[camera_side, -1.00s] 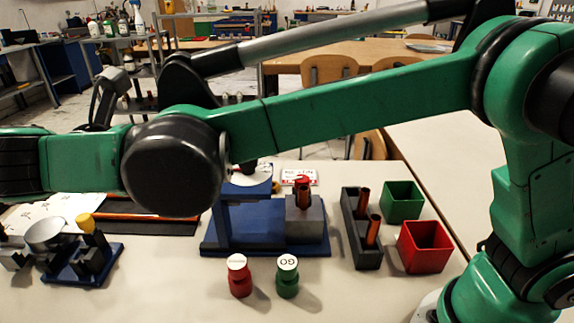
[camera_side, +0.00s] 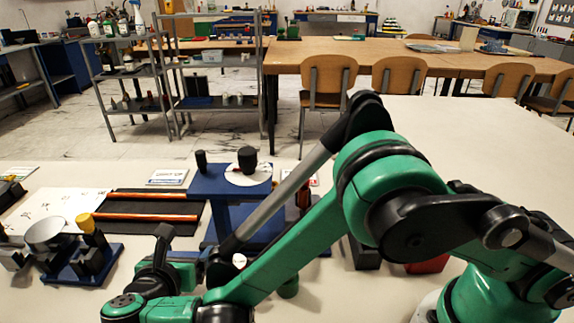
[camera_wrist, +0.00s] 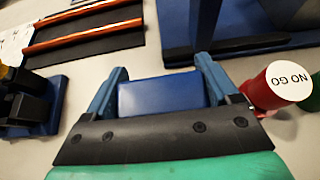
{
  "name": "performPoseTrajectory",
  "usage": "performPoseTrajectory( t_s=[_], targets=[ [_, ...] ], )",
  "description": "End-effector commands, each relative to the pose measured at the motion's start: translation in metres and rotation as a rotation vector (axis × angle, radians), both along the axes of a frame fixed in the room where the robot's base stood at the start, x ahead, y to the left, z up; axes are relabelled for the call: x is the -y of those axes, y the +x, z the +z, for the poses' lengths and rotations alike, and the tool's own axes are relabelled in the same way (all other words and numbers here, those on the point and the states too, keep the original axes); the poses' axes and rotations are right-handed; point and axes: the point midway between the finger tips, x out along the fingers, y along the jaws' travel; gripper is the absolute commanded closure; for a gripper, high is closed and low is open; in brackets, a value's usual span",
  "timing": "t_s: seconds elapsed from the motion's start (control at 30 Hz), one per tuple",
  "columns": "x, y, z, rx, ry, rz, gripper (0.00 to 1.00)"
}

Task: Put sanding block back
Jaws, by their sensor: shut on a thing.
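The sanding block, a plain blue block (camera_wrist: 160,95), sits between the two blue fingers of my gripper (camera_wrist: 161,85) in the wrist view. The fingers are shut on its left and right sides. Whether its underside touches the table cannot be told. In the side view my arm reaches to the front left of the table, and its own links hide the fingers and the block.
A red "NO GO" gauge (camera_wrist: 282,85) stands close right of my gripper. Beyond is a blue gauge stand (camera_side: 222,186). A blue fixture with a yellow knob (camera_side: 85,222) is left. A dark mat with orange rods (camera_side: 150,208) lies behind.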

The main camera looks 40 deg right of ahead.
Motion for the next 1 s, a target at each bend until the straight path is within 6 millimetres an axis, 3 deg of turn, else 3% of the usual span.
performPoseTrajectory(
  t_s=[0.23, 0.63, 0.67, 0.7, 1.0],
  targets=[
    [0.000, 0.000, -0.029, 0.000, 0.000, 0.000, 0.74],
    [0.000, 0.000, -0.034, 0.000, 0.000, 0.000, 0.74],
    [0.000, 0.000, -0.034, 0.000, 0.000, 0.000, 0.13],
    [0.000, 0.000, -0.034, 0.000, 0.000, 0.000, 0.02],
    [0.000, 0.000, -0.031, 0.000, 0.000, 0.000, 0.00]
  ],
)
